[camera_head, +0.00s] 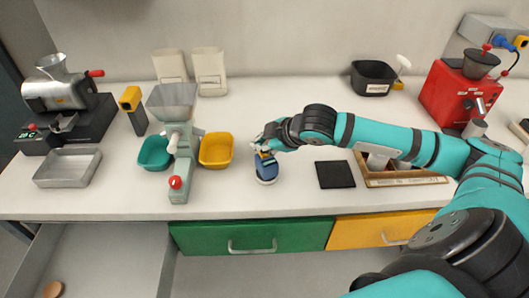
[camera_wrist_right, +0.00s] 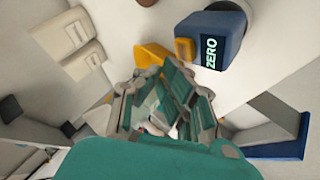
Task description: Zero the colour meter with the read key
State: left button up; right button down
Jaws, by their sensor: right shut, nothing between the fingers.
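The colour meter (camera_head: 266,171) is a small dark blue device standing on the bench near the front edge, at the middle of the head view. In the right wrist view the meter (camera_wrist_right: 218,28) fills the top right, and its display (camera_wrist_right: 209,53) reads "ZERO". An orange-yellow key (camera_wrist_right: 184,48) sticks out from its side beside the display. My right gripper (camera_head: 263,149) is right above and against the meter in the head view, partly hiding its top. In the wrist view my right fingers (camera_wrist_right: 168,88) are shut and empty, just below the key; contact cannot be told. My left gripper is out of view.
A grinder (camera_head: 183,140) stands left of the meter between a teal tray (camera_head: 154,154) and a yellow tray (camera_head: 216,150). A black mat (camera_head: 335,174) and a wooden box (camera_head: 405,181) lie to the right. A red machine (camera_head: 453,97) stands far right. A drawer (camera_head: 90,265) is open at front left.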

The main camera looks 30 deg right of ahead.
aim_at(263, 154)
jog(key=shift+f, duration=0.15)
dwell(0.4)
jog(key=shift+f, duration=0.25)
jog(key=shift+f, duration=0.45)
dwell(0.8)
jog(key=shift+r+p, duration=0.85)
jog(key=shift+p, duration=0.35)
notch_tip(263, 154, up, 5)
jog(key=p, duration=0.5)
jog(key=shift+r+p, duration=0.1)
jog(key=shift+p, duration=0.3)
